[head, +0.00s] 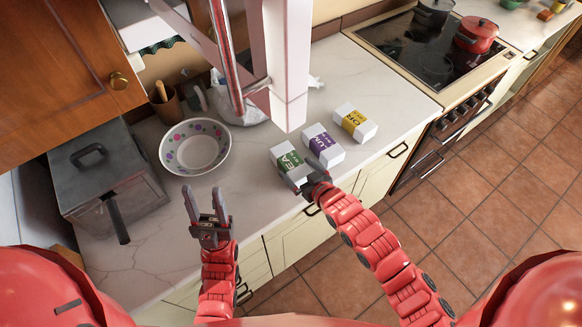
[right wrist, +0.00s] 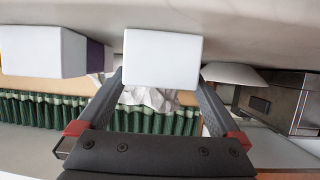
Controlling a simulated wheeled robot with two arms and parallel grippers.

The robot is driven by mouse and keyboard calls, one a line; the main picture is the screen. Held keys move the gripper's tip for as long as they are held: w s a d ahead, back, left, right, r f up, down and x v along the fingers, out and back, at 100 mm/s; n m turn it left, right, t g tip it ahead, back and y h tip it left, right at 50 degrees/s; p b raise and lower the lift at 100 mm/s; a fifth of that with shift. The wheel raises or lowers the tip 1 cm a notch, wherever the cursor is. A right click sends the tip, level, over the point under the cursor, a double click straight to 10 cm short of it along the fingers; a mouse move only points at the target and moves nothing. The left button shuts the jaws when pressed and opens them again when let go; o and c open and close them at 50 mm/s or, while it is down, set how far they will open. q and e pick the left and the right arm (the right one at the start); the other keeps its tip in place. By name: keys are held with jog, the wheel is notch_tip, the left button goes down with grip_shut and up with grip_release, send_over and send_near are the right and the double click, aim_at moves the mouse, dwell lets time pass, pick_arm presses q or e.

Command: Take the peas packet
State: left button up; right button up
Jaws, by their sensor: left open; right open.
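The peas packet (head: 285,158) is a white box with a green label reading "EA", lying on the counter as the nearest of three packets. My right gripper (head: 303,183) is open at its near end. In the right wrist view the white end of the packet (right wrist: 162,58) shows between the tips of my open right gripper (right wrist: 161,80); I cannot tell whether they touch it. My left gripper (head: 207,192) is open and empty, over the counter in front of the bowl.
A purple-labelled packet (head: 323,146) and a yellow-labelled one (head: 355,123) lie further right. A dotted bowl (head: 194,148), a grey lidded box (head: 105,180) and a utensil pot (head: 165,106) stand left. A stove (head: 425,55) with pots is at back right.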

aim_at(291, 163)
jog(key=b+x, duration=0.1)
jog(key=x, duration=0.3)
jog(key=shift+w+a+f, duration=0.15)
jog(key=shift+w, duration=0.1)
jog(key=shift+c, duration=0.9)
grip_shut()
